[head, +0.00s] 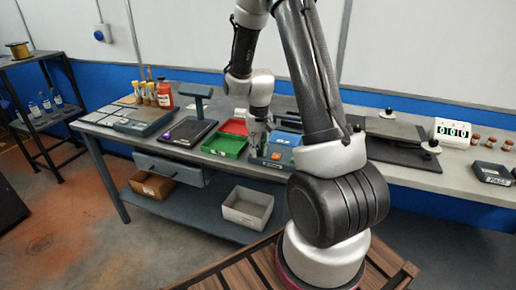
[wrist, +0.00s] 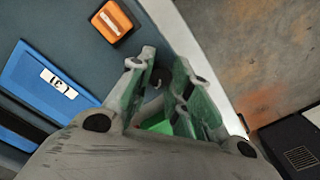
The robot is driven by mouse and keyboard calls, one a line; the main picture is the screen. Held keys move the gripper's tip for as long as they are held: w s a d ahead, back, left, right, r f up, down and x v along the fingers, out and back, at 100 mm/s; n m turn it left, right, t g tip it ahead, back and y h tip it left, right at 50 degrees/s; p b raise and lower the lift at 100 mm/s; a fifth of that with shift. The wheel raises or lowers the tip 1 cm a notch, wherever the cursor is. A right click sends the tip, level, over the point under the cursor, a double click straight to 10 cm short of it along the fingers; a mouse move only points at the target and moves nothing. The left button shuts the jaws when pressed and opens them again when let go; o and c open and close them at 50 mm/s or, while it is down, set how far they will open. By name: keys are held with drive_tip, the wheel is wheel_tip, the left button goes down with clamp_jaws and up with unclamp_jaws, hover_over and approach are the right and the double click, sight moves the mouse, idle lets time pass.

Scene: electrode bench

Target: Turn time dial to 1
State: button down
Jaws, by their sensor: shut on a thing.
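The blue-and-grey device (head: 272,164) stands at the front of the bench in the head view, with an orange switch. In the wrist view its grey-blue top (wrist: 75,28) carries the orange switch (wrist: 113,21) and a blue panel (wrist: 40,88) with a white label. My gripper (head: 257,137) is down at the device's left side. In the wrist view my gripper (wrist: 164,76) has its green-lined fingers closed around a small dark part near the device's edge, apparently the time dial. The fingers hide most of it, and I cannot read its setting.
A green tray (head: 224,145) and a red tray (head: 235,127) lie left of the device. A scale (head: 188,133) is farther left. A counter (head: 452,132) stands at the right. My arm hides part of the bench.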

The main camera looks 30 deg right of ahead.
sight(259, 150)
idle(0.4)
drive_tip(key=c, duration=1.3)
unclamp_jaws()
drive_tip(key=shift+r, duration=0.1)
wheel_tip(259, 150, up, 12)
drive_tip(key=shift+d+f, duration=0.1)
drive_tip(key=shift+d, duration=0.05)
